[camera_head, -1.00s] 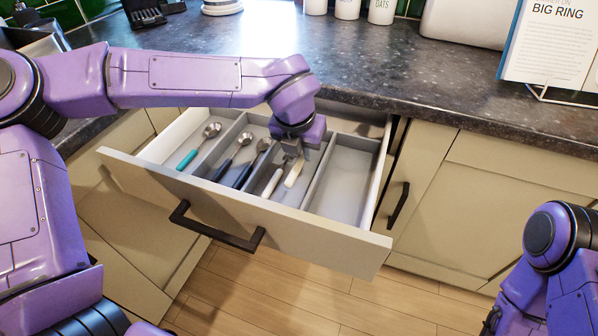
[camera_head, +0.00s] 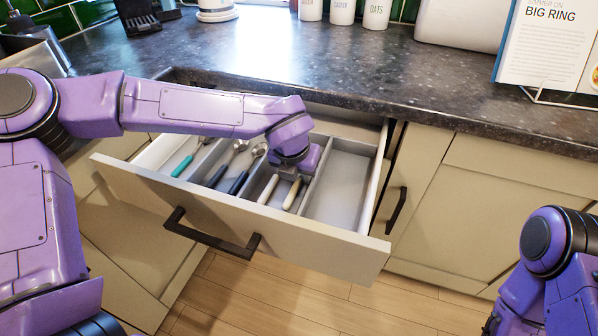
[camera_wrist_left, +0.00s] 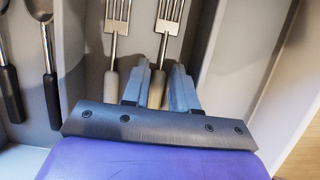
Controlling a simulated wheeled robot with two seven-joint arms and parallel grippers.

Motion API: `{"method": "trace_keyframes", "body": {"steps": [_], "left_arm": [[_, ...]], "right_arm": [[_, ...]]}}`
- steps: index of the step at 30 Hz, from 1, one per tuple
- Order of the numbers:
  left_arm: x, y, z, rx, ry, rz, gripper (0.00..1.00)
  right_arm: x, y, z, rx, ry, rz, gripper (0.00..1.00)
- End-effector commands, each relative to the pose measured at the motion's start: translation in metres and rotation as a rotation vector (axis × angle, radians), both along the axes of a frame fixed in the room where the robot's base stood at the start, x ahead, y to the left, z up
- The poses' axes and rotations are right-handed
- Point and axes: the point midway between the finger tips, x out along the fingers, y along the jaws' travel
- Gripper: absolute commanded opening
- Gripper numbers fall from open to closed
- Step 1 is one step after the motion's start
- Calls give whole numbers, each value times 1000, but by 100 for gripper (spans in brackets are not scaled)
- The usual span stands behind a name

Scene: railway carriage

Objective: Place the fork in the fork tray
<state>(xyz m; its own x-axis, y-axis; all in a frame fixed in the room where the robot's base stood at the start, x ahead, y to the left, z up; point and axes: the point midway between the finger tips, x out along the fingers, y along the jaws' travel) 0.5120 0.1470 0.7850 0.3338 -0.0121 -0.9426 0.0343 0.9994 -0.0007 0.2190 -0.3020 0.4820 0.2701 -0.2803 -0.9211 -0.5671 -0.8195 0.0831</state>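Two forks lie side by side, tines away from the drawer front, in the fork tray (camera_wrist_left: 137,38), a grey compartment of the open drawer. The left fork (camera_wrist_left: 112,82) and the right fork (camera_wrist_left: 167,20) have pale handles, which also show in the head view (camera_head: 267,190) (camera_head: 291,195). My left gripper (camera_wrist_left: 158,78) is lowered into this compartment. Its fingers stand apart on either side of the right fork's handle, with gaps visible. In the head view my left wrist hides the tines. Only part of my right arm shows at lower right; its gripper is out of view.
The drawer front (camera_head: 240,215) has a black handle (camera_head: 212,236). Compartments to the left hold a teal-handled spoon (camera_head: 186,160) and dark-handled spoons (camera_head: 238,182). The right compartment (camera_head: 337,190) is empty. The dark worktop (camera_head: 350,75) overhangs the drawer's back.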

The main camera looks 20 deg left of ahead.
Motion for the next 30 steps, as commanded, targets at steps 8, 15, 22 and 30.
{"method": "trace_keyframes", "body": {"steps": [8,15,22,30], "left_arm": [[-17,1,55,-2,-7,1,28],[-35,1,103,0,-4,1,28],[-40,1,115,0,0,0,28],[-40,1,119,0,-1,0,28]], "right_arm": [[0,0,9,0,0,0,43],[0,0,14,0,0,0,43],[0,0,15,0,0,0,43],[0,0,18,0,0,0,43]]}}
